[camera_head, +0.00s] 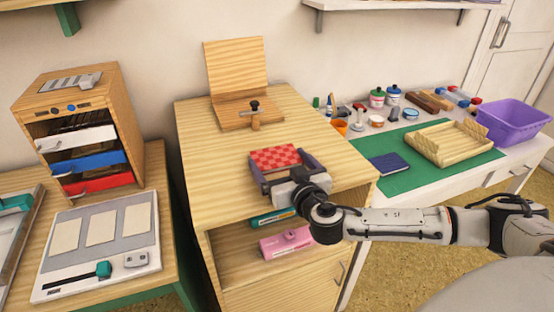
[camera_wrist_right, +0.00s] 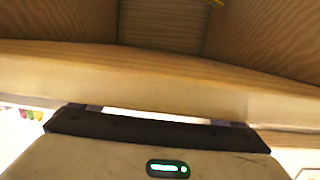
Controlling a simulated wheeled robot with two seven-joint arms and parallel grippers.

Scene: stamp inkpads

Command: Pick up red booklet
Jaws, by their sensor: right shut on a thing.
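The red booklet (camera_head: 274,157) has a red checkered cover and shows in the head view at the front part of the wooden cabinet's top. My right gripper (camera_head: 285,168) is shut on it, with one dark finger at each side. Part of the booklet's near edge is hidden by the gripper. Whether it touches the wood beneath cannot be told. In the right wrist view my gripper (camera_wrist_right: 158,118) faces the cabinet's pale front edge, and the booklet cannot be made out. My left gripper is not in view.
The wooden cabinet (camera_head: 205,150) has an open shelf holding a pink box (camera_head: 286,243) and a teal box (camera_head: 272,217). A wooden press (camera_head: 250,110) stands at its back. Right: a green mat (camera_head: 405,180), navy booklet (camera_head: 389,164), wooden tray (camera_head: 450,142) and purple bin (camera_head: 508,120).

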